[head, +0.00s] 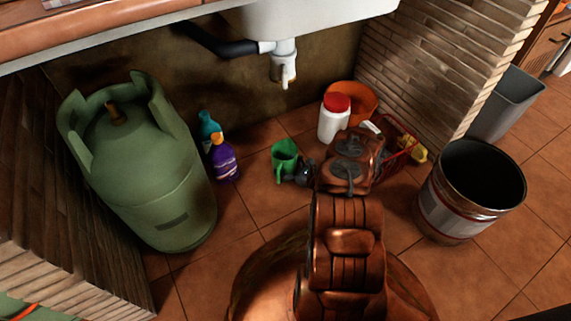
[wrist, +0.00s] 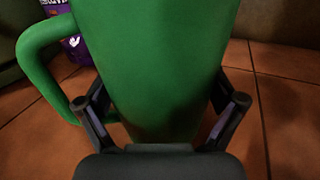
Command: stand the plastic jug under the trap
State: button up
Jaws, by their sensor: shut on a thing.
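The green plastic jug (head: 285,160) shows in the head view on or just above the tiled floor, below the sink; I cannot tell if its base touches. It looks roughly upright, handle to the left in the wrist view (wrist: 150,50). My gripper (head: 297,174) is shut on the jug from its near right side; in the wrist view its fingers (wrist: 160,110) straddle the jug's body. The white trap (head: 284,68) hangs under the sink, higher and farther back than the jug. The jug's base is hidden in the wrist view.
A purple bottle (head: 223,162) and a teal bottle (head: 207,130) stand left of the jug, by a large green gas cylinder (head: 150,185). A red-lidded white jar (head: 333,121) and an orange bowl (head: 366,97) stand right. Floor below the trap looks clear.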

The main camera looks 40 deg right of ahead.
jog(key=o, duration=0.9)
jog(key=shift+s+r, duration=0.2)
jog(key=p+v, duration=0.3)
jog(key=v, duration=0.7)
jog(key=shift+d+f, duration=0.15)
jog(key=shift+d, duration=0.05)
jog(key=shift+v, duration=0.8)
jog(key=shift+a, duration=0.1)
